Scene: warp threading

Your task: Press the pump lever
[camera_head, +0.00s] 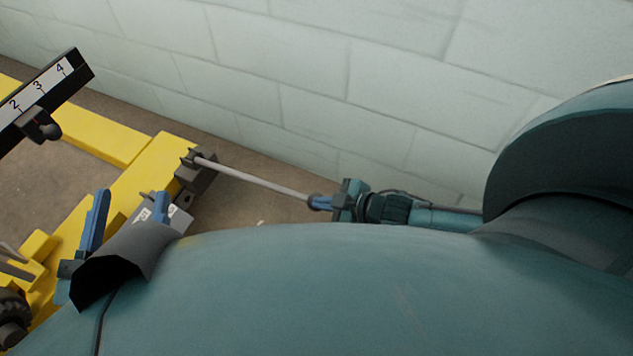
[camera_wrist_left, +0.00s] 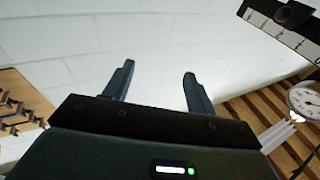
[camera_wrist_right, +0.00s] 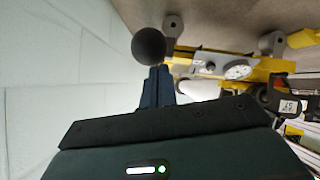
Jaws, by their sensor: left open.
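The pump lever (camera_head: 255,182) is a thin grey rod. It runs from a dark pivot block on the yellow frame to my right gripper (camera_head: 318,202) in the head view. In the right wrist view a round black knob (camera_wrist_right: 149,46) sits just past the tips of my right gripper (camera_wrist_right: 157,72), whose fingers are close together. I cannot tell whether the tips touch the knob. My left gripper (camera_head: 130,205) is open beside the yellow frame, apart from the lever. In the left wrist view its fingers (camera_wrist_left: 158,75) are spread with nothing between them.
The yellow frame (camera_head: 150,170) stands at the left. A black numbered scale bar (camera_head: 40,98) rises over it. A pale block wall (camera_head: 300,80) runs behind the lever. My large teal arm hides much of the foreground.

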